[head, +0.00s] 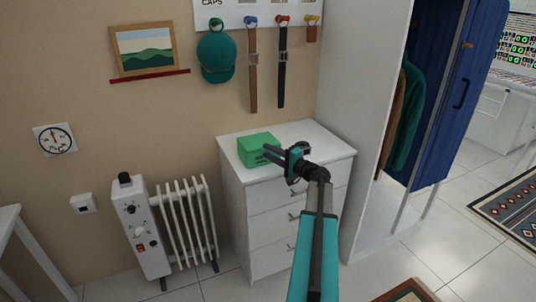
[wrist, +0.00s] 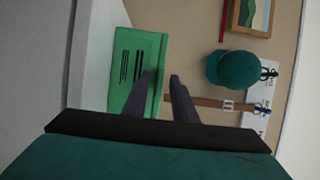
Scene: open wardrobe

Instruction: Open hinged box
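The hinged box (head: 256,147) is green and stands on top of the white chest of drawers, with its lid shut. In the wrist view the green box (wrist: 128,60) shows with dark lines of writing on it. My gripper (head: 272,152) is at the box's right front side in the head view. In the wrist view its two fingers (wrist: 162,80) are apart with nothing between them, and the left fingertip overlaps the box's edge. I cannot tell whether it touches the box.
The white chest of drawers (head: 275,225) has free room on top, right of the box. A teal cap (head: 215,58) and belts (head: 253,80) hang above. A white radiator (head: 187,225) stands left. A wardrobe panel (head: 365,120) rises on the right.

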